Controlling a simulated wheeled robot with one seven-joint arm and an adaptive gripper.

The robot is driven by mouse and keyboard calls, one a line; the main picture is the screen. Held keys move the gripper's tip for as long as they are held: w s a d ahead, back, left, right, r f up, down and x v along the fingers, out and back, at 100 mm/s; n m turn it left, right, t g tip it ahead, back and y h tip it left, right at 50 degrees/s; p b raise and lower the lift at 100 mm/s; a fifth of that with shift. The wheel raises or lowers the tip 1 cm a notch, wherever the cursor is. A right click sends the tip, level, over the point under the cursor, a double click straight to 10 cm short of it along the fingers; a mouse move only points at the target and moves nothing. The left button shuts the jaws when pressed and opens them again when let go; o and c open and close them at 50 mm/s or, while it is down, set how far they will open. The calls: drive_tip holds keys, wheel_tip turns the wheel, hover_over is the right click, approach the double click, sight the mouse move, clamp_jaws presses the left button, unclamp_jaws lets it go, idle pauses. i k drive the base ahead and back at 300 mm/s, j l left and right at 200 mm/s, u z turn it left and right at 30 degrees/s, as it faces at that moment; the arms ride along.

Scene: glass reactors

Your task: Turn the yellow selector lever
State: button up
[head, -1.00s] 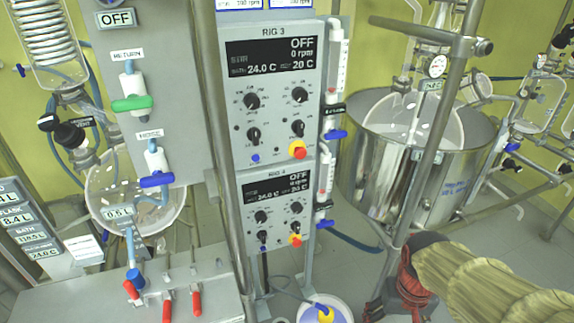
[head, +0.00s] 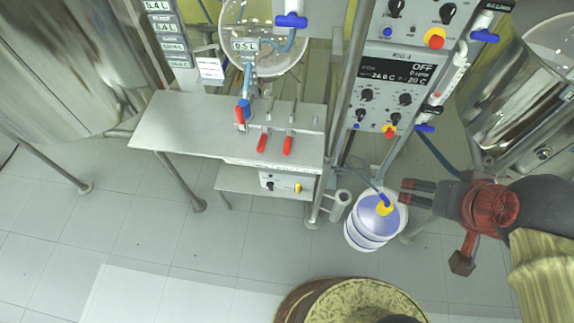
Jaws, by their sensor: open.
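My gripper (head: 418,193) is at the right in the head view. Its two dark fingers point left, apart, with nothing between them. A yellow piece with a blue top (head: 384,208) sits on the white and blue drum (head: 367,238) on the floor, just left of the fingertips in the picture. A small yellow knob (head: 298,188) is on the box under the bench. I cannot tell whether either yellow part is the selector lever. No other clear yellow lever shows.
A steel bench (head: 185,122) carries several levers, some with red handles (head: 288,146). The Rig 4 control panel (head: 396,88) has black knobs and a red button on yellow. A large steel vessel (head: 520,105) stands at the right.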

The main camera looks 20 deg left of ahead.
sight(298, 188)
drive_tip(key=u, duration=1)
